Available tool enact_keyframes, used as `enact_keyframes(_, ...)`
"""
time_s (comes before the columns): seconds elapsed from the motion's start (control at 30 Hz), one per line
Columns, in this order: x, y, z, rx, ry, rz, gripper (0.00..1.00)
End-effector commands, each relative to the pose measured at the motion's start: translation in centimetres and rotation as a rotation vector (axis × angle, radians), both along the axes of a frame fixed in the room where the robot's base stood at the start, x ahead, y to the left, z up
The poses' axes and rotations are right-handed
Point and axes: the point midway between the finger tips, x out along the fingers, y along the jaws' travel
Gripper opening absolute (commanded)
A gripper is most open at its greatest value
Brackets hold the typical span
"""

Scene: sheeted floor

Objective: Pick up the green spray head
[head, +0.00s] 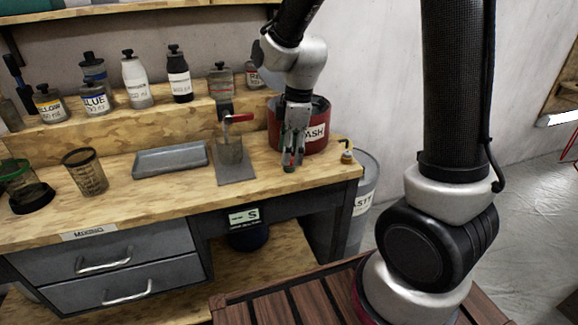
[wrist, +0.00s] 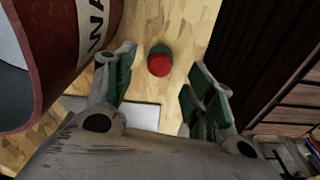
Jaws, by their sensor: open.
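A small green and red object (wrist: 159,62), which seems to be the green spray head, lies on the wooden bench top. In the wrist view its red part faces me and green shows at its edge. In the head view it shows small, just below my fingers (head: 289,163). My gripper (head: 292,135) points down over the bench, beside the red can. In the wrist view my gripper (wrist: 164,68) is open and empty, with one finger on each side of the object. I cannot tell the exact gap between fingertips and object.
A dark red can (head: 318,138) stands close beside my gripper. A small yellow-topped item (head: 347,156) sits near the bench's right end. Bottles line the back shelf.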

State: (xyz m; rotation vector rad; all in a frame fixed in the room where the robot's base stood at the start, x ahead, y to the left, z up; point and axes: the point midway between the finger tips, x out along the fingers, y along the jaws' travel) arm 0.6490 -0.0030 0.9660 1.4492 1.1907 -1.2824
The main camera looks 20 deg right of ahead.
Motion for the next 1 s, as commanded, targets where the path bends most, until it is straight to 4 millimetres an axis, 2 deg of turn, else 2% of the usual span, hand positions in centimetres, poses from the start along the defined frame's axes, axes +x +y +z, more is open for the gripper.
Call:
enact_keyframes(0.1,0.0,0.0,-2.0,-0.001,0.004,-0.001,0.54)
enact_keyframes(0.2,0.1,0.1,-3.0,-0.001,0.003,-0.001,0.54)
enact_keyframes(0.47,0.1,0.2,-3.3,0.000,0.000,-0.001,0.54)
enact_keyframes(0.73,0.1,0.2,-3.3,0.000,0.000,-0.002,0.07)
enact_keyframes(0.77,0.1,0.2,-3.3,0.000,0.000,-0.002,0.04)
enact_keyframes(1.0,0.1,0.2,-3.2,0.000,0.000,-0.002,0.04)
